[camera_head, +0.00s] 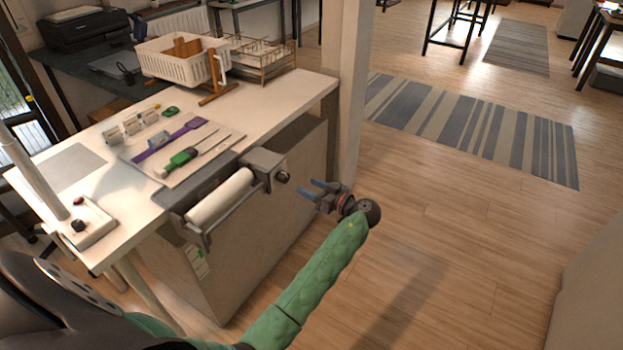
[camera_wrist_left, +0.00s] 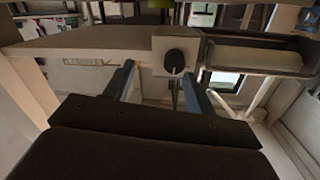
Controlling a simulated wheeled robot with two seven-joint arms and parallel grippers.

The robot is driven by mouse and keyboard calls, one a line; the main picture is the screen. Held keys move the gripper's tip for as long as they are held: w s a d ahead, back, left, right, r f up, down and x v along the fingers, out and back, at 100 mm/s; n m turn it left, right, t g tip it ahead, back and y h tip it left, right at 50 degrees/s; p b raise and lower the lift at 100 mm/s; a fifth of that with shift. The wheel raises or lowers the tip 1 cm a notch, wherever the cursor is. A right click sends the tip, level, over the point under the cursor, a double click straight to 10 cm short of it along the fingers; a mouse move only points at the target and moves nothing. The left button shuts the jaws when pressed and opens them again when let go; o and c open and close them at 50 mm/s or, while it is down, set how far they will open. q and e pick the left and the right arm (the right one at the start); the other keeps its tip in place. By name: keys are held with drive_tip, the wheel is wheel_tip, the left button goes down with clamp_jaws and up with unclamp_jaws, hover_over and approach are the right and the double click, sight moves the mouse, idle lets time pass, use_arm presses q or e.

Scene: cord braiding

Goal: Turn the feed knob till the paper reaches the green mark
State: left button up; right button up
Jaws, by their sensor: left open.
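The white paper roll (camera_head: 220,197) sits in a dark grey holder (camera_head: 185,196) on the bench's front edge. The dark round feed knob (camera_head: 283,177) sticks out of the grey box at the roll's right end. My left gripper (camera_head: 311,189) is open and empty, just right of the knob and apart from it, its blue fingers pointing at it. In the left wrist view the knob (camera_wrist_left: 174,61) appears ahead, between the two fingers, and the roll (camera_wrist_left: 258,55) lies to its right. I cannot make out the green mark on the feeder. My right gripper is not in view.
The bench (camera_head: 293,96) holds a mat with tools (camera_head: 200,150), a white basket (camera_head: 180,62), a wire rack (camera_head: 262,58) and a lamp base (camera_head: 88,228). A pale pillar (camera_head: 350,100) stands behind my left gripper.

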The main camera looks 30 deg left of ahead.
sight(287, 179)
use_arm(q)
drive_tip(key=shift+s+a+r+n+g+y+p, duration=0.2)
drive_tip(key=shift+a+n+g+p, duration=0.1)
drive_tip(key=shift+a+n, duration=0.85)
drive_tip(key=shift+s+a+r+n+g+y+p, duration=0.25)
drive_tip(key=shift+a+n, duration=0.45)
drive_tip(key=shift+a, duration=0.8)
drive_tip(key=shift+s+a+r+n+g+h+p, duration=0.1)
drive_tip(key=shift+a+n+g+p, duration=0.25)
drive_tip(key=shift+a+n, duration=0.8)
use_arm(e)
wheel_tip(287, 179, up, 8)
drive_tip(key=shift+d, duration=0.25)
use_arm(q)
drive_tip(key=shift+a, duration=0.2)
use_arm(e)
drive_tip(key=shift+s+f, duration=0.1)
use_arm(q)
drive_tip(key=shift+m, duration=0.3)
drive_tip(key=c, duration=1)
